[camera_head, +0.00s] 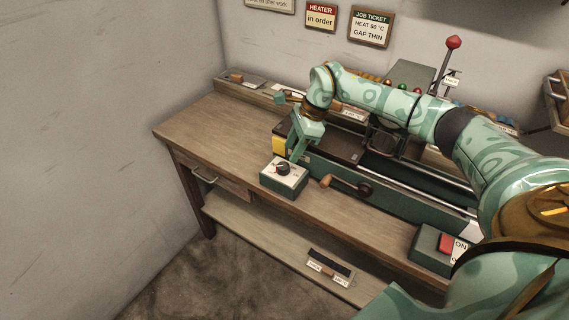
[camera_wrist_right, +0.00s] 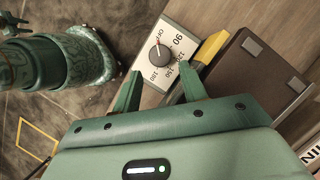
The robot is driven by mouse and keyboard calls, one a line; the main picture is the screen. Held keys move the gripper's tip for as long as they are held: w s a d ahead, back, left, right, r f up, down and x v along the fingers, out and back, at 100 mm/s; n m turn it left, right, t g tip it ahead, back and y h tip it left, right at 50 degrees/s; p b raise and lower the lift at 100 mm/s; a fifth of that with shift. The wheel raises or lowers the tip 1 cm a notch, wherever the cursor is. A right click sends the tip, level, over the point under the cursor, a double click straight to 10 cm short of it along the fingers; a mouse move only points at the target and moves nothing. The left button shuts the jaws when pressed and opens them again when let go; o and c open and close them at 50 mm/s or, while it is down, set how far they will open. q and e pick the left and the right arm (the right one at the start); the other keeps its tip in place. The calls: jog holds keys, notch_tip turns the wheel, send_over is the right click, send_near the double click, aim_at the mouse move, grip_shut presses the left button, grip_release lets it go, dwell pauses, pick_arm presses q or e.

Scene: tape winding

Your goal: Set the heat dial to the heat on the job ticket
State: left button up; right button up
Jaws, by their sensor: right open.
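The heat dial is a dark round knob (camera_head: 283,169) on a small green box with a white scale plate (camera_head: 292,180), at the front left of the bench. In the right wrist view the knob (camera_wrist_right: 160,53) has a pale mark that seems to point towards OFF; the scale also shows 90, 120, 150 and 180. My right gripper (camera_head: 297,153) is just above and behind the dial. Its open fingers (camera_wrist_right: 158,86) are apart, with nothing between them, and the knob lies beyond their tips. The job ticket (camera_head: 370,28) on the wall reads HEAT 90 °C, GAP THIN.
A HEATER sign (camera_head: 320,17) reads "in order". The winding machine (camera_head: 400,190) fills the bench behind and right of the dial, with a wooden-handled crank (camera_head: 345,186). A red switch (camera_head: 445,243) marked ON is at the front right. The bench's left end (camera_head: 200,130) is clear.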

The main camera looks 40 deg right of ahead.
aim_at(283, 165)
jog(key=x, duration=0.6)
jog(key=shift+r+b, duration=0.1)
jog(key=shift+b, duration=0.3)
pick_arm(q)
jog(key=shift+s+f, duration=0.15)
jog(key=shift+f, duration=0.35)
pick_arm(e)
jog(key=c, duration=0.7)
pick_arm(q)
jog(key=shift+r, duration=0.15)
pick_arm(e)
jog(key=shift+r, duration=0.1)
